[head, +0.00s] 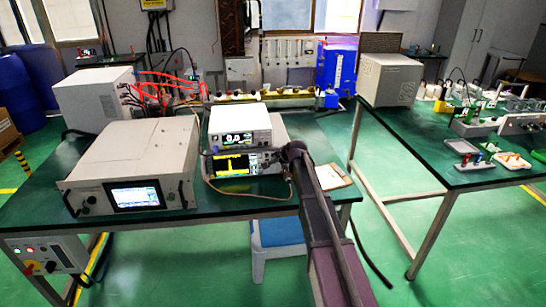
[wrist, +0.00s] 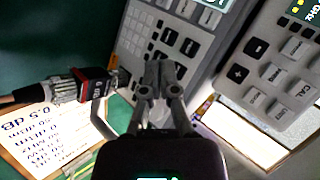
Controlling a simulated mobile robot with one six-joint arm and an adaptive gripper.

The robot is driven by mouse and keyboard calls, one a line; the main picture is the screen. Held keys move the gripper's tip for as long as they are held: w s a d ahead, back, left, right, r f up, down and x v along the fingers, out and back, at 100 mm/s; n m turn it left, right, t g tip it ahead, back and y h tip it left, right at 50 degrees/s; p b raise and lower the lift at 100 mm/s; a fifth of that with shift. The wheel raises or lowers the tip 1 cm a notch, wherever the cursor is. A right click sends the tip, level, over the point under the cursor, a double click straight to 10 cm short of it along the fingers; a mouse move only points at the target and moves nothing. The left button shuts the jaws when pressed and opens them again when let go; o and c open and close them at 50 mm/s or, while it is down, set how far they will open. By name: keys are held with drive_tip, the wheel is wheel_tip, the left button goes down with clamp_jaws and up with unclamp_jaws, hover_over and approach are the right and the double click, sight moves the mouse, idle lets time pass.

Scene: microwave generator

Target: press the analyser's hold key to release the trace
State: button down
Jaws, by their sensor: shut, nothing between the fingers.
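The analyser (head: 247,165) stands on the green bench in the head view, with a yellow trace on its screen. Its key panel (wrist: 178,42) fills the upper middle of the wrist view, with several dark and light keys. I cannot read which one is the hold key. My gripper (wrist: 158,73) is shut and empty, its fingertips in front of the lower keys; I cannot tell whether they touch. The fingers hide part of the panel. In the head view my arm reaches to the analyser's right side, where the gripper itself is hard to make out.
A white meter (head: 240,123) sits on top of the analyser; its CAL and plus keys (wrist: 238,73) are close to the right of my fingers. A connector with a cable (wrist: 80,87) sticks out at the left, over a printed sheet (wrist: 45,140). A large generator (head: 135,160) stands at left.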

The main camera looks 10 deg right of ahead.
drive_tip(key=shift+w, duration=0.1)
drive_tip(key=shift+w, duration=0.3)
drive_tip(key=shift+w, duration=0.4)
idle(0.9)
drive_tip(key=shift+s, duration=0.85)
idle(0.3)
drive_tip(key=shift+s, duration=2.5)
